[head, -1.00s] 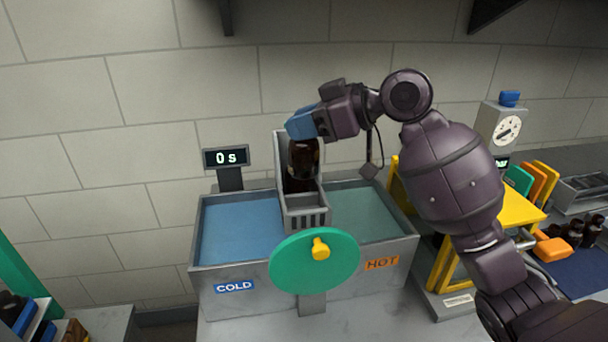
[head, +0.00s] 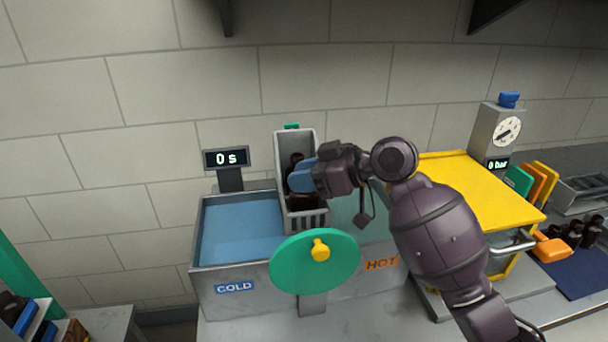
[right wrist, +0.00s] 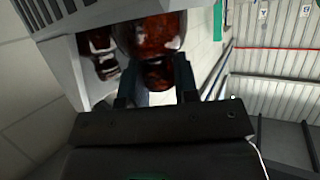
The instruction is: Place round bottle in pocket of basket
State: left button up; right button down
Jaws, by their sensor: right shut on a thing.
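The grey basket (head: 310,145) stands tall over the middle of the two-part tank. My right gripper (head: 302,178) has its blue fingers inside the basket's front part and is shut on the dark amber round bottle (head: 299,201), mostly hidden by the fingers and the basket wall. In the right wrist view, the held round bottle (right wrist: 152,40) sits between the fingers (right wrist: 155,85). A second amber bottle (right wrist: 102,55) is beside it within the basket; its dark top (head: 297,158) shows behind the fingers in the head view. Whether the held bottle touches the pocket floor is hidden.
The tank has a blue cold side (head: 238,235) and a hot side partly behind my arm. A green disc (head: 315,262) with a yellow knob stands in front. A yellow-topped box (head: 480,190) is to the right, with more bottles (head: 575,232) beyond.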

jog(key=shift+f, duration=0.1)
jog(key=c, duration=0.9)
grip_release()
jog(key=shift+o, duration=0.2)
jog(key=shift+d+r, duration=0.2)
jog(key=b+v, duration=0.1)
jog(key=v, duration=1)
jog(key=shift+d+r, duration=0.15)
jog(key=shift+d, duration=0.1)
jog(key=shift+s, duration=0.15)
